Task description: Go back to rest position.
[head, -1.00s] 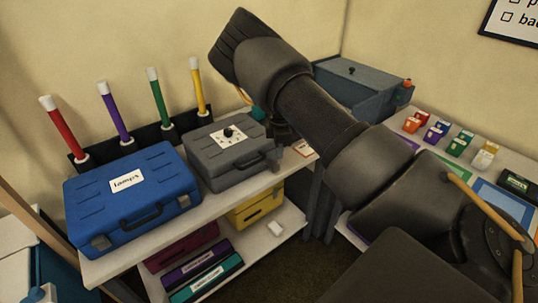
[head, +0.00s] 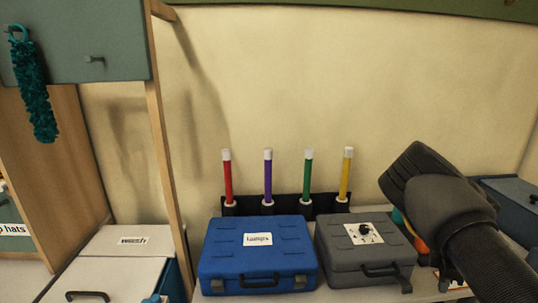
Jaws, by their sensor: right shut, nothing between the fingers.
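My right arm comes in from the lower right. Its dark right gripper (head: 402,170) is raised in front of the wall, above and to the right of the grey case, shut and empty. My left gripper is out of view. A blue case (head: 222,262) with a white label and a grey case (head: 345,262) with a white card and a black knob on its lid stand side by side below, closed. My gripper appears apart from both.
Red, purple, green and yellow white-tipped wands (head: 268,178) stand in a black rack (head: 290,205) behind the cases. A white bin (head: 112,275) is at lower left. A green cabinet (head: 80,55) with a teal fluffy duster (head: 35,90) hangs upper left. A blue-grey box (head: 505,205) is at right.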

